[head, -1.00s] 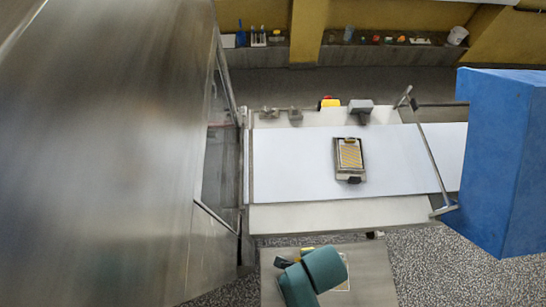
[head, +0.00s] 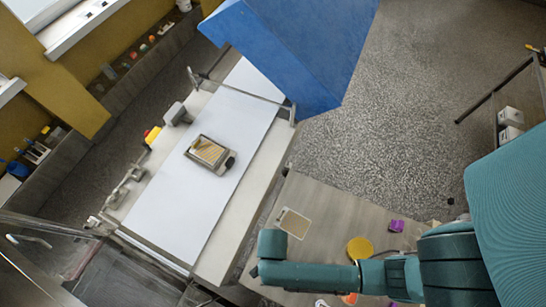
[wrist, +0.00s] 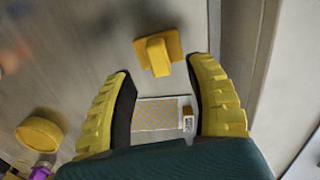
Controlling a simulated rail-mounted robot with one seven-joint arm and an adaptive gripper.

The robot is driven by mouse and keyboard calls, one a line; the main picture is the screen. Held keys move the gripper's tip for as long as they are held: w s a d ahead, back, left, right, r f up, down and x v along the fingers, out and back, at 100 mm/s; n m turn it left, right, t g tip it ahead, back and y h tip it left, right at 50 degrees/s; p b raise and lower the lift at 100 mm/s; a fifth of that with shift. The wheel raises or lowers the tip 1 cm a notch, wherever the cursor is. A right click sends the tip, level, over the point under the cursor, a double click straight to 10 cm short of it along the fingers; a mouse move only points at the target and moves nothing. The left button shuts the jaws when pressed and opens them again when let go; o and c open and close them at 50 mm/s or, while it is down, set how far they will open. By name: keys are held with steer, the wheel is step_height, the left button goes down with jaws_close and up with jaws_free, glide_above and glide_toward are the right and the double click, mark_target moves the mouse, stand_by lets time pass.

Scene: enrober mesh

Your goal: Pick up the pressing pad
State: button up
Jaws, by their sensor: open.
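A yellow square pad with a raised block handle (wrist: 158,54), which I take for the pressing pad, lies on the grey-brown table in the wrist view. It is just beyond my fingertips, roughly centred between them. My gripper (wrist: 158,70) has its two yellow, black-lined fingers spread wide, with nothing held between them. A patterned card (wrist: 160,113) lies on the table below the gap between the fingers. In the head view my arm covers part of the table, and I cannot make out the pad or my fingers there.
A yellow round piece (wrist: 38,132) lies to the left, also on the table in the head view (head: 360,248). Purple pieces (head: 397,225) lie nearby. A white conveyor belt (head: 190,200) carries a framed tray (head: 190,155). A blue block (head: 300,50) stands behind.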

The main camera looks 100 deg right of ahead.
step_height(320, 180, down, 5)
steer(key=shift+r, duration=0.15)
steer(key=shift+s+a, duration=0.1)
jaws_close()
